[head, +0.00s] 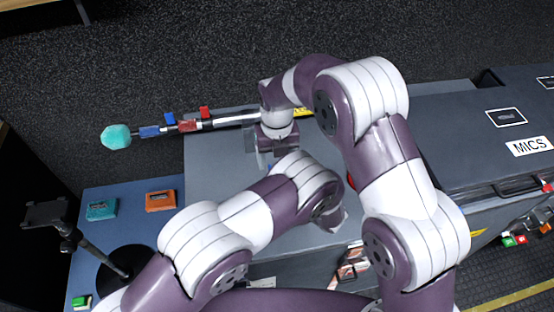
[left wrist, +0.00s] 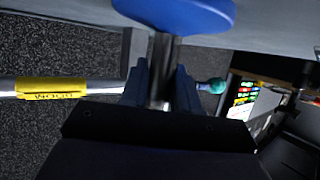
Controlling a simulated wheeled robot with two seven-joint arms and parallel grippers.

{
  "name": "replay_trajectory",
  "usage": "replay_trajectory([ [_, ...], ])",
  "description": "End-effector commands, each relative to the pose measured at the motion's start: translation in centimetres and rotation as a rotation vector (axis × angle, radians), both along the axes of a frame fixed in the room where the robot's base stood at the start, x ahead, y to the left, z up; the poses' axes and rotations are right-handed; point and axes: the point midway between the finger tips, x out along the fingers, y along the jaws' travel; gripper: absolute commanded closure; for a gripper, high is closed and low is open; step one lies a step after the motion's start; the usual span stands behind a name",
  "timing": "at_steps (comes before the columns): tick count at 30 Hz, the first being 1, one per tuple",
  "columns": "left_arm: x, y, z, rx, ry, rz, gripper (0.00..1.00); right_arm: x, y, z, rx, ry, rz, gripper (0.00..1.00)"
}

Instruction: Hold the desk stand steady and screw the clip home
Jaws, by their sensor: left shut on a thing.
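The desk stand has a round blue base (left wrist: 178,14) and a metal stem (left wrist: 162,62), seen upside down in the left wrist view. My left gripper (left wrist: 161,82) is shut on the stem, one dark finger on each side. In the head view my left forearm hides that gripper and most of the stand; a small blue bit, probably the base (head: 270,166), shows beside it. My right gripper (head: 265,154) points down just above that spot. Its fingertips are too small and covered to show whether they are open. I cannot make out the clip.
Teal (head: 101,209) and orange (head: 160,201) boxes and a black stand (head: 68,233) are at left. A dark MICS case (head: 470,140) is at right.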

Motion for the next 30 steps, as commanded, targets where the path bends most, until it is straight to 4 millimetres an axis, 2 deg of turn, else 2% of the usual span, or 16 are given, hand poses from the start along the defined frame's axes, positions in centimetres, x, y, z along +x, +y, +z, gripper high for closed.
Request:
replay_trajectory([
  [5, 0.0, 0.0, 0.0, 0.0, 0.0, 0.0, 1.0, 0.0, 0.0, 0.2, 0.0, -0.001, 0.0, 0.3],
  [12, 0.0, 0.0, 0.0, 0.0, 0.0, 0.0, 1.0, 0.0, 0.0, 3.5, 0.0, 0.0, 0.0, 0.3],
  [19, 0.0, 0.0, 0.0, 0.0, 0.0, 0.0, 1.0, 0.0, 0.0, 3.5, 0.0, 0.001, 0.0, 0.3],
  [23, 0.0, 0.0, 0.0, 0.0, 0.0, 0.0, 1.0, 0.0, 0.0, 2.6, 0.0, 0.002, 0.0, 0.3],
  [30, 0.0, 0.0, 0.0, -0.001, -0.001, 0.0, 1.0, 0.0, 0.0, -1.3, -0.002, 0.003, 0.0, 0.3],
])
